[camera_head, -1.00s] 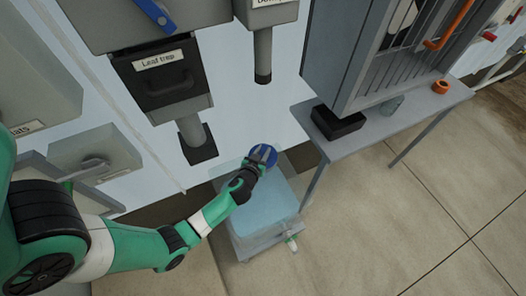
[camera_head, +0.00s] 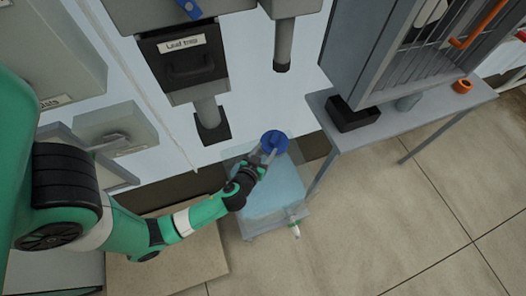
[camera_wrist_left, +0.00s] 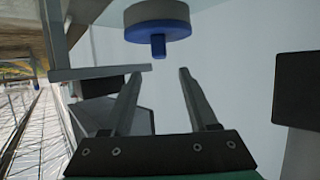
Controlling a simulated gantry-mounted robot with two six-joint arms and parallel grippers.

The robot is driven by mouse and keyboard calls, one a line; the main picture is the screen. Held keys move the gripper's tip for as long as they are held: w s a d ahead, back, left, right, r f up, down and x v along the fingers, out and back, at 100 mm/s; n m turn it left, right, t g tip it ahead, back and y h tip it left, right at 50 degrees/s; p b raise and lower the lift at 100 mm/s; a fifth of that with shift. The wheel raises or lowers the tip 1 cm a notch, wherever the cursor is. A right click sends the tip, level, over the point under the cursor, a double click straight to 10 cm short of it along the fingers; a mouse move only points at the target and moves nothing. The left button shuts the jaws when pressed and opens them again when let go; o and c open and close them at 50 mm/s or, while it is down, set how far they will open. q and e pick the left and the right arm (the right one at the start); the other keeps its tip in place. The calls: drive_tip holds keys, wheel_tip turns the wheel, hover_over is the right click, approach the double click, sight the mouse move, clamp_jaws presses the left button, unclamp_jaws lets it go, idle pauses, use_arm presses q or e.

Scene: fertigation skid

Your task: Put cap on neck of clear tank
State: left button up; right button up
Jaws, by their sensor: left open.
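The blue cap (camera_head: 274,142) is at the back part of the clear tank (camera_head: 268,203), which holds pale blue liquid and stands low by the wall. In the left wrist view the cap (camera_wrist_left: 157,22) has a grey band, a blue rim and a small blue knob pointing toward my gripper. My left gripper (camera_head: 265,160) is open and empty. In the wrist view its fingertips (camera_wrist_left: 161,71) stand apart, short of the knob and not touching it. The tank neck is hidden, so I cannot tell how the cap sits on it. My right gripper is not in view.
A grey box labelled "Leaf trap" (camera_head: 180,62) with a pipe below hangs left of the tank. A grey table (camera_head: 415,122) with a black tray (camera_head: 352,117) stands to the right. A valve (camera_head: 295,226) sticks out at the tank's front. The floor at right is clear.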

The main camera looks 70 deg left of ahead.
use_arm(q)
drive_tip(key=shift+v, duration=1.2)
